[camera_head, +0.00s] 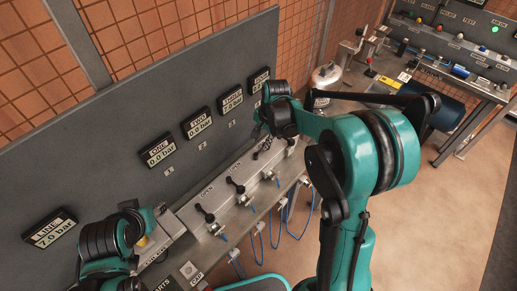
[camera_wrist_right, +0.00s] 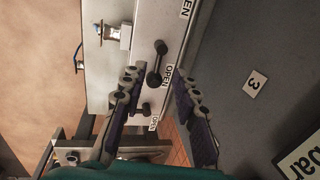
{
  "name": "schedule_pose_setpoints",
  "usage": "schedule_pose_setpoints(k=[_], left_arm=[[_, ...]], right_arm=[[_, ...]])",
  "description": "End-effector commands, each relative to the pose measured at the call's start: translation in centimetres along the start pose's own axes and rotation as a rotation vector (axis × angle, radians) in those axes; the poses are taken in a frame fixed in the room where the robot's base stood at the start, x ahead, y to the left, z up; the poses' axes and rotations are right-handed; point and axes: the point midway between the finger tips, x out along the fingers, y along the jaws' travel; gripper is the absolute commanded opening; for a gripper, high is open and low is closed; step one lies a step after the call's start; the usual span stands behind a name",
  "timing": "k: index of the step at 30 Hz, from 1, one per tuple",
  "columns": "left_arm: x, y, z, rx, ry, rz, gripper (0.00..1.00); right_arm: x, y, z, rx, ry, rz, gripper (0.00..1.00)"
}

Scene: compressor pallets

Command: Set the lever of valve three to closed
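In the right wrist view the black lever (camera_wrist_right: 155,66) by the plate marked 3 (camera_wrist_right: 255,84) lies beside the word OPEN. My right gripper (camera_wrist_right: 160,88) is open; its two dark fingers are apart, with the lever showing between and just past their tips. I cannot tell whether a finger touches it. In the head view my right gripper (camera_head: 262,145) is small and partly hidden by its wrist, above the valve row. The gauge THREE (camera_head: 231,100) reads 7.0 bar. My left arm is at lower left; its fingers are not clear.
Other black levers (camera_head: 204,214) (camera_head: 235,186) stand on the grey valve rail (camera_head: 190,213), with blue hoses below. Another lever (camera_wrist_right: 146,108) is close by in the wrist view. The grey panel (camera_head: 130,110) rises behind. A bench (camera_head: 405,85) stands at upper right; open floor lies between.

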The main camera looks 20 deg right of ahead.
Motion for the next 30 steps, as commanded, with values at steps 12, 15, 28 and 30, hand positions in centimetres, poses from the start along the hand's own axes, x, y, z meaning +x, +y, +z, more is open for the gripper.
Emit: schedule_pose_setpoints(k=[12,15,28,30], left_arm=[[1.3,0.0,1.0,0.000,0.000,0.000,0.40],[1.6,0.0,1.1,0.000,0.000,0.000,0.40],[1.7,0.0,1.2,0.000,0.000,0.000,0.40],[1.7,0.0,1.2,0.000,0.000,0.000,0.40]], right_arm=[[5.8,-0.1,-0.1,0.009,-0.004,0.003,0.30],[7.0,-0.1,-0.1,0.009,-0.003,0.003,0.30],[8.0,-0.1,-0.1,0.009,-0.003,0.003,0.27],[8.0,-0.1,-0.1,0.009,-0.003,0.003,0.09]])
